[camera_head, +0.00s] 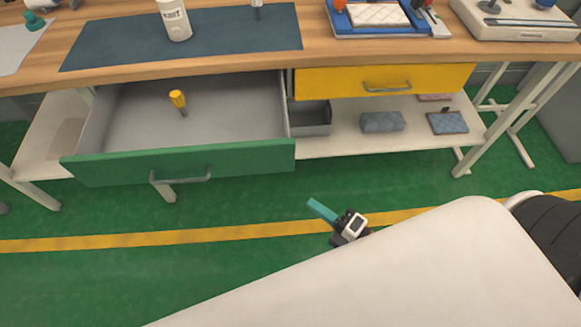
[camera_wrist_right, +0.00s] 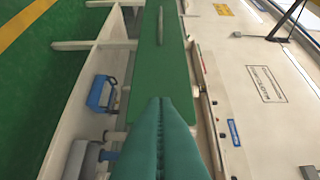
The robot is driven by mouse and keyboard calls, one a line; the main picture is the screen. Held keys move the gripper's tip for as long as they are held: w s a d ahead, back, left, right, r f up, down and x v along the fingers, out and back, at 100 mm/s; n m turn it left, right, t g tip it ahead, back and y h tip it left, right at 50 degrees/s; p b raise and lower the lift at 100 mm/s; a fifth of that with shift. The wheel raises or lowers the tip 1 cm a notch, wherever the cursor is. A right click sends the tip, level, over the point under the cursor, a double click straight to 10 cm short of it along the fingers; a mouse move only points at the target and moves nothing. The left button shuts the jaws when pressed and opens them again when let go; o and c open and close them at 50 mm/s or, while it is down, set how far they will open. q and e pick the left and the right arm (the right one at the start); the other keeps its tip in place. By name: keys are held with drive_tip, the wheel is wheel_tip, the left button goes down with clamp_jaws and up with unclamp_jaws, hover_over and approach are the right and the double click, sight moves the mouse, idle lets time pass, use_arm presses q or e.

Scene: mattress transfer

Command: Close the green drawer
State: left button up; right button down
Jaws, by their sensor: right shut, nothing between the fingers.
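The green drawer (camera_head: 185,163) is pulled out under the wooden workbench, its grey inside showing. A bar handle (camera_head: 181,175) sits on its green front. A yellow-handled screwdriver (camera_head: 178,101) is in the drawer. My right gripper (camera_head: 312,203) is over the floor, below and right of the drawer front in the head view, apart from it. Its teal fingers are shut and empty; they also show in the right wrist view (camera_wrist_right: 160,102). A green strip with a bar lies beyond the fingers there; I cannot tell whether it is this drawer. My left gripper is not in view.
A closed yellow drawer (camera_head: 385,80) is right of the green one. The lower shelf (camera_head: 345,140) holds a grey bin (camera_head: 310,121) and boxes. A bottle (camera_head: 174,20) stands on the dark mat (camera_head: 225,36). The green floor before the drawer is clear.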

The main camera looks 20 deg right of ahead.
drive_tip(key=p, duration=0.1)
approach(273, 161)
drive_tip(key=a, duration=0.4)
drive_tip(key=w, duration=0.2)
drive_tip(key=w+p, duration=0.1)
drive_tip(key=w, duration=0.1)
drive_tip(key=shift+w+d, duration=0.1)
drive_tip(key=shift+d, duration=0.25)
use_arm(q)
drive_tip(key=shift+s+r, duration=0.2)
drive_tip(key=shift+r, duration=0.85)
use_arm(e)
drive_tip(key=shift+w+d, duration=0.2)
drive_tip(key=shift+w, duration=0.3)
drive_tip(key=shift+w, duration=0.15)
